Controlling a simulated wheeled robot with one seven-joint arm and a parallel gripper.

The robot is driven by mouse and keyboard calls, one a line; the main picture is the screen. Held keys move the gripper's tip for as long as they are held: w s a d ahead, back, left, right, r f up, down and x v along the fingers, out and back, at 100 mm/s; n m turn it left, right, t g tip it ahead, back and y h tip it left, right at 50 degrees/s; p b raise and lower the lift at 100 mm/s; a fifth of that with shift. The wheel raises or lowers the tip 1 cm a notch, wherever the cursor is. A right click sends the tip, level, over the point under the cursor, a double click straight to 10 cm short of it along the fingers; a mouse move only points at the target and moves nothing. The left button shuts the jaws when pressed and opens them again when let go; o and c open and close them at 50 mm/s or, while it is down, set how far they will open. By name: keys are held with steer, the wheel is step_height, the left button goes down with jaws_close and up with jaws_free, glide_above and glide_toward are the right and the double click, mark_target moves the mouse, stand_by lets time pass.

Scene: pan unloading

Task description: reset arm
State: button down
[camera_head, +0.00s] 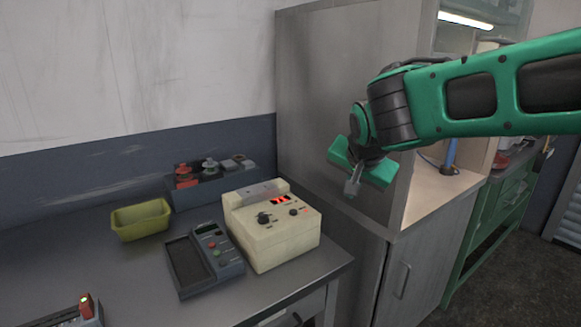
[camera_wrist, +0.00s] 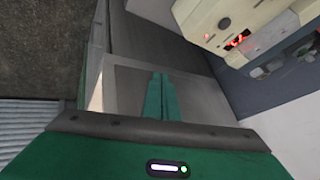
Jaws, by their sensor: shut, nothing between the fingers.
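My gripper (camera_head: 352,188) hangs from my green arm in front of the grey cabinet, above and to the right of the beige device. Its fingers are together and empty. In the wrist view the closed green fingers (camera_wrist: 160,78) point away from the green gripper body, with nothing between them.
A beige device (camera_head: 272,232) with a red display stands on the grey table (camera_head: 125,270). Beside it are a dark handheld-style unit (camera_head: 203,262), a yellow tray (camera_head: 141,221) and a dark rack (camera_head: 205,192). A tall grey cabinet (camera_head: 318,110) stands behind my gripper. Another red-topped device (camera_head: 83,312) sits at the front left.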

steer(key=s+d+f+g+h, duration=0.1)
steer(key=s+d+f+g, duration=0.15)
steer(key=s+d, duration=0.55)
steer(key=s+d+f+g+h, duration=0.1)
steer(key=s+d+f, duration=0.25)
steer(key=d, duration=0.75)
steer(key=s+d+f+g+y, duration=0.1)
steer(key=s+d+f+g, duration=0.1)
steer(key=s, duration=0.8)
steer(key=s+d+f+g+y, duration=0.1)
steer(key=s+d+f, duration=0.3)
steer(key=s, duration=0.7)
steer(key=shift+s+d+n+g+y, duration=0.3)
steer(key=shift+d+g+y, duration=0.1)
steer(key=shift+d+g, duration=0.25)
